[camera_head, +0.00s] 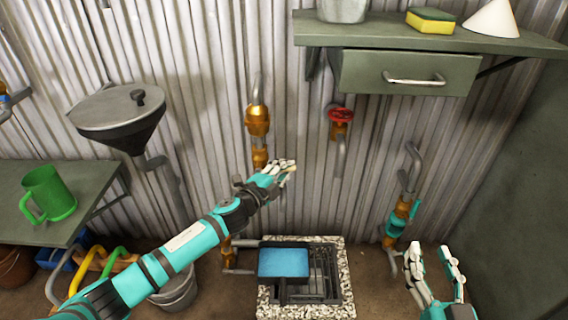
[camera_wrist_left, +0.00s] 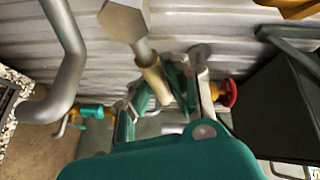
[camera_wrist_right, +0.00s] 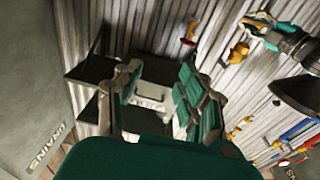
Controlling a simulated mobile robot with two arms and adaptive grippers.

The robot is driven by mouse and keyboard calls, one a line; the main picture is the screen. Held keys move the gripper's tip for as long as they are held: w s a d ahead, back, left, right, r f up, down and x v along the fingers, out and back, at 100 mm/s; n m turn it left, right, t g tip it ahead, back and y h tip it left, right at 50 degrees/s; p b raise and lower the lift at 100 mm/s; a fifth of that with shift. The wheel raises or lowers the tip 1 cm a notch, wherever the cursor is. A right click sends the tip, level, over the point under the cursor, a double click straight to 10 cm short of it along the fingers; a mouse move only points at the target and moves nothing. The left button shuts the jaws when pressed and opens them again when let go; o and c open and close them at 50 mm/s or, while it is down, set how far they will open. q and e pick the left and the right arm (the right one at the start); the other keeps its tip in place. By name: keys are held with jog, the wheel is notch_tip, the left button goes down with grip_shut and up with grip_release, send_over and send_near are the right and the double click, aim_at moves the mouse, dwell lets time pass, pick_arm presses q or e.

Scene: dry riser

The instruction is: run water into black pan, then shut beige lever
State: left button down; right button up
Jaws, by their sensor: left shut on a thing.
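The black pan (camera_head: 309,298) stands on the floor drain below the middle of the wall and shows a flat blue surface, which looks like water. The beige lever (camera_wrist_left: 151,80) shows in the left wrist view, sticking out from a hexagonal pipe fitting. My right gripper (camera_head: 434,252) is open and empty at lower right. I cannot make out a running stream.
A red-wheeled valve (camera_head: 341,116) and a brass-and-teal valve (camera_head: 397,222) are on the wall to the right. A drawer shelf (camera_head: 405,72) overhangs above. A green mug (camera_head: 47,194) stands on the left table. A grey bucket (camera_head: 176,291) is on the floor behind my left arm.

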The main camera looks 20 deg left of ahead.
pick_arm(q)
jog(key=shift+m+p, duration=0.5)
jog(key=shift+p, duration=0.7)
jog(key=shift+f+m+g+y+p, duration=0.4)
jog(key=shift+f+m+g+p, duration=0.15)
jog(key=shift+p, duration=0.6)
pick_arm(e)
jog(key=s+d+f+g+h, duration=0.2)
jog(key=s+d+f+g, duration=0.1)
jog(key=s+f+g, duration=0.3)
jog(key=s+d+f+g+h, duration=0.2)
jog(key=s+d+f+g, duration=0.1)
jog(key=s+f+g, duration=0.4)
notch_tip(320, 180, down, 3)
jog(key=shift+s+f+m, duration=0.1)
jog(key=shift+s+m, duration=0.25)
jog(key=shift+m, duration=0.05)
pick_arm(q)
jog(key=shift+f, duration=0.1)
jog(key=c, duration=1.3)
grip_release()
jog(key=shift+o, duration=0.2)
jog(key=v, duration=1.2)
